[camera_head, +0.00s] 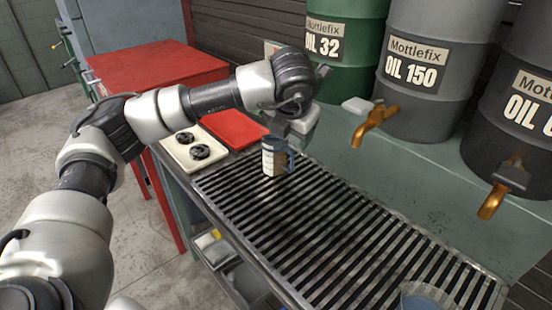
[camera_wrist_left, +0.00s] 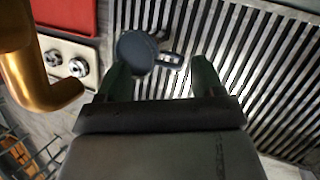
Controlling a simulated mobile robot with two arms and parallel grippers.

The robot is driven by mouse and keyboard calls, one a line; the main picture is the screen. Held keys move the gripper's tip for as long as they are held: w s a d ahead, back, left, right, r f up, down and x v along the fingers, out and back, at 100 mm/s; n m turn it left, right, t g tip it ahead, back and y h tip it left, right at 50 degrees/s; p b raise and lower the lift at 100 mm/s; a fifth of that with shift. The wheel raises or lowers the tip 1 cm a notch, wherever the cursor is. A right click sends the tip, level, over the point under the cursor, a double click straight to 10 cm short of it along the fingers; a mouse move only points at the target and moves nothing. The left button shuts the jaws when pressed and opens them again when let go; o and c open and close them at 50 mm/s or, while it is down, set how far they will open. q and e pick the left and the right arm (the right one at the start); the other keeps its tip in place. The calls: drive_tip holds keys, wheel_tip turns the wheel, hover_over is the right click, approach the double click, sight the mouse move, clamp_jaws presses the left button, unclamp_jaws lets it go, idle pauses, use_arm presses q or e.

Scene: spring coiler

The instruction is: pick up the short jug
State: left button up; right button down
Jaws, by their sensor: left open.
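A small blue jug (camera_head: 268,160) with a pale label stands upright on the slatted grate (camera_head: 330,240), its handle toward the right. In the left wrist view the jug (camera_wrist_left: 136,50) is seen from above, dark blue, with its loop handle reaching right between the fingers. My left gripper (camera_head: 284,130) is just above and behind the jug in the head view. In the wrist view the left gripper (camera_wrist_left: 161,66) is open, the left finger close to the jug's body; I cannot tell if it touches. My right gripper is not in view.
A container with blue contents (camera_head: 428,300) is cut off at the bottom edge. Bronze taps (camera_head: 374,124) and oil drums (camera_head: 410,75) line the back. A panel with two black knobs (camera_head: 186,157) and a red tray (camera_head: 236,128) lie left. The grate's middle is clear.

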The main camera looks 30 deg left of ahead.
sight(279, 155)
use_arm(q)
drive_tip(key=shift+x, duration=1.4)
drive_tip(key=shift+s, duration=0.1)
clamp_jaws()
